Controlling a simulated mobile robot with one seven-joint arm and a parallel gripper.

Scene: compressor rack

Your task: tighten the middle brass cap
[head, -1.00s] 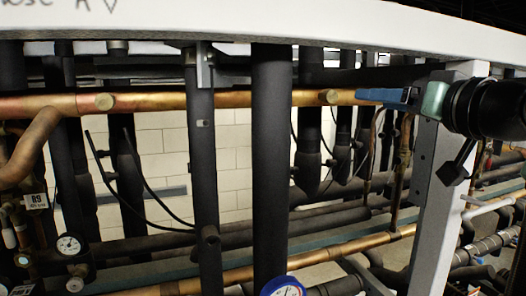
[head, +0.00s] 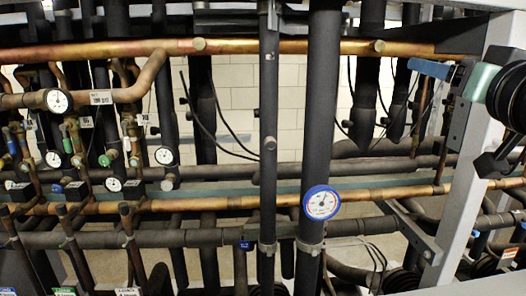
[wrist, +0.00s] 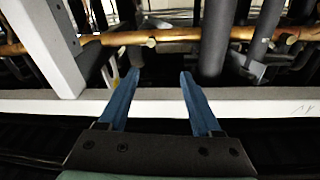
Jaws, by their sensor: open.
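Two round brass caps show on the upper copper pipe (head: 290,47) in the head view: a left one (head: 199,44) and a right one (head: 378,46). I cannot tell which is the middle one of the row. My gripper (head: 412,66) is at the upper right, its blue fingers near the right cap but apart from it. In the wrist view my gripper (wrist: 160,76) is open and empty. A brass cap (wrist: 151,42) shows beyond the gap between its fingers, and another cap (wrist: 291,40) is at the right.
Dark vertical pipes (head: 318,120) stand close to the copper pipe. A white post (head: 470,180) is at the right, and a white beam (wrist: 160,103) crosses beneath the fingers in the wrist view. A blue gauge (head: 321,203) and several smaller gauges and valves are lower down.

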